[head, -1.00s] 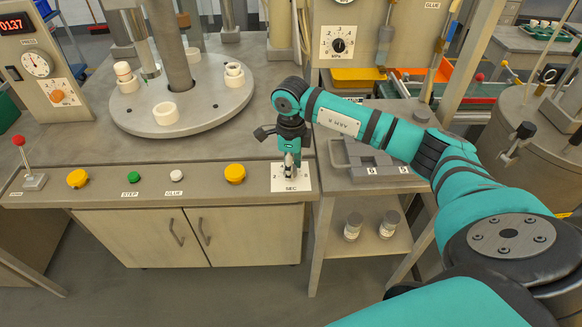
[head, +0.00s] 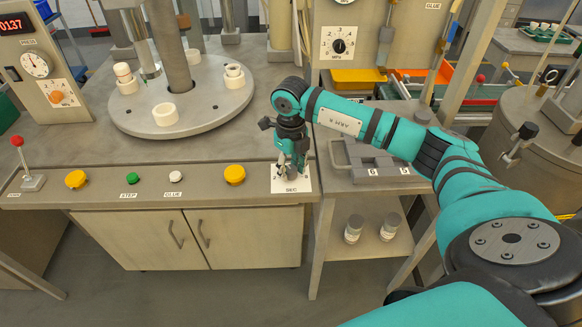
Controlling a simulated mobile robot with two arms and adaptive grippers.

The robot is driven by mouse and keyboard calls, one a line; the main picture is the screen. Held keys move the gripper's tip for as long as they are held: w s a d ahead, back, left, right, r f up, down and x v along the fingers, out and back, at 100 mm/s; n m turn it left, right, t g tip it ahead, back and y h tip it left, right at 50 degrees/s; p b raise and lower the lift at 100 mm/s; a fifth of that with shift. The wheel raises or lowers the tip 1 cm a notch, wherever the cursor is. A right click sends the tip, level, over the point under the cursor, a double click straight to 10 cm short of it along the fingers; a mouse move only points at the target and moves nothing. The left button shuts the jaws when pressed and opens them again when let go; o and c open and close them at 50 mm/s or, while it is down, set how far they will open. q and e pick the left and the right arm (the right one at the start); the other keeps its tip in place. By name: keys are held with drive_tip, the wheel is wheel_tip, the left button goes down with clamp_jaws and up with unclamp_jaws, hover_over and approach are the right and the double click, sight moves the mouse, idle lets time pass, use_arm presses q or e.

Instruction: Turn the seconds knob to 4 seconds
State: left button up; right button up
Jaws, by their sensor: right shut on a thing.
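The seconds dial is a white square plate (head: 303,184) marked SEC at the right end of the bench's front panel. My right gripper (head: 291,172) points straight down over the middle of this plate, shut on the seconds knob. The gripper hides nearly all of the knob, and the pointer's setting cannot be read. A few scale marks show at the plate's edges. My left gripper is not in view.
Left of the dial on the panel are a yellow button (head: 235,174), a white button (head: 176,176), a green button (head: 132,178) and a red-tipped lever (head: 18,142). A round turntable (head: 215,108) stands behind. A grey tray (head: 350,160) is close on the right.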

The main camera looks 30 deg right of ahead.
sight(291, 169)
idle(0.4)
drive_tip(key=o, duration=1.1)
drive_tip(key=shift+o, duration=0.2)
drive_tip(key=shift+r, duration=0.1)
wheel_tip(291, 169, up, 12)
